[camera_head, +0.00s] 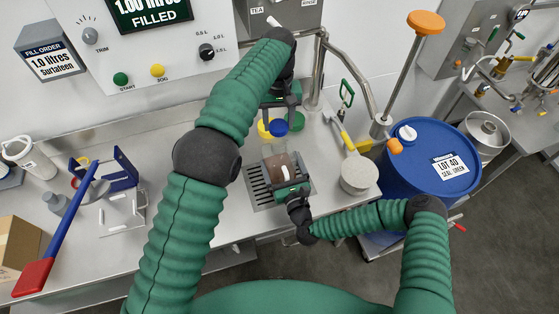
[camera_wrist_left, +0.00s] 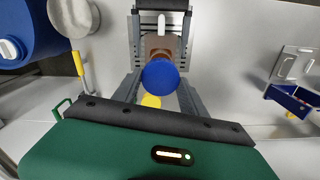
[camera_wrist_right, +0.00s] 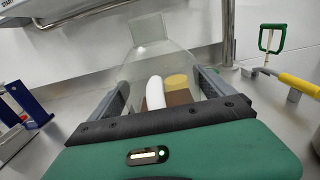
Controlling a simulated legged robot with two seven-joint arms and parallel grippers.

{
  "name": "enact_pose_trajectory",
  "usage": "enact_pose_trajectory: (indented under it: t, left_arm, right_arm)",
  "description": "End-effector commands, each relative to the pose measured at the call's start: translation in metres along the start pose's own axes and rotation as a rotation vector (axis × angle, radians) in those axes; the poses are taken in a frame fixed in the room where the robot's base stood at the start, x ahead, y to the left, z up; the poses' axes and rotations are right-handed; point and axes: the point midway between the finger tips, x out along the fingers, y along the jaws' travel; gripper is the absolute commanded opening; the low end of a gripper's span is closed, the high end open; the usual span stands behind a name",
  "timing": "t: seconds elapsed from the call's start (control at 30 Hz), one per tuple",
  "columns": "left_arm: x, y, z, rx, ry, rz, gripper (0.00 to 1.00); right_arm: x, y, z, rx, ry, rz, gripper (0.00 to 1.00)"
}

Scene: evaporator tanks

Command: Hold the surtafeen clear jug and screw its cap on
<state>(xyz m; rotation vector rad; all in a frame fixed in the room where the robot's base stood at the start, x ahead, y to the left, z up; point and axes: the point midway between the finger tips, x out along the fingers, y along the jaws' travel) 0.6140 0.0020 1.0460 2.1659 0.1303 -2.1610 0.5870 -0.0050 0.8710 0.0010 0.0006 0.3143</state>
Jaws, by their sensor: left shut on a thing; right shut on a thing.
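The clear jug (camera_head: 282,166) holds brown liquid and has a white handle (camera_wrist_right: 155,92). It stands over the drain grate. My right gripper (camera_head: 291,188) is shut around its body; in the right wrist view the fingers flank the jug (camera_wrist_right: 180,98). Its narrow clear neck (camera_wrist_right: 149,28) shows no cap there. My left gripper (camera_head: 280,104) is shut on a blue cap (camera_head: 279,128), on the far side of the jug in the head view. In the left wrist view, the blue cap (camera_wrist_left: 160,75) sits between the fingers and overlaps part of the jug (camera_wrist_left: 167,46). Its height above the bench is unclear.
A yellow cap (camera_head: 263,129) and a green cap (camera_head: 298,121) are close by the left gripper. The drain grate (camera_head: 257,187) lies under the jug. A blue drum (camera_head: 432,186), a yellow-handled tool (camera_head: 341,130) and a metal pipe stand right. A red-bladed paddle (camera_head: 35,277) lies left.

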Motion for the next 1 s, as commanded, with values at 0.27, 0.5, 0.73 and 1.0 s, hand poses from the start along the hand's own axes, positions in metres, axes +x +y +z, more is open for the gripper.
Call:
enact_pose_trajectory:
  t: [0.27, 0.5, 0.73, 1.0]
  left_arm:
    - [0.039, -0.001, 0.002, 0.000, -0.001, 0.003, 0.13]
    - [0.041, -0.001, 0.002, 0.000, 0.001, 0.004, 0.13]
    - [0.041, -0.001, 0.002, 0.000, 0.000, 0.004, 0.13]
    - [0.053, -0.001, 0.002, 0.000, -0.002, 0.003, 0.13]
  right_arm:
    - [0.000, 0.000, 0.000, -0.001, 0.000, 0.000, 0.20]
    - [0.000, 0.000, 0.000, -0.001, 0.000, 0.000, 0.20]
    - [0.000, 0.000, 0.000, -0.001, 0.001, 0.000, 0.20]
    - [0.000, 0.000, 0.000, -0.001, 0.001, 0.000, 0.20]
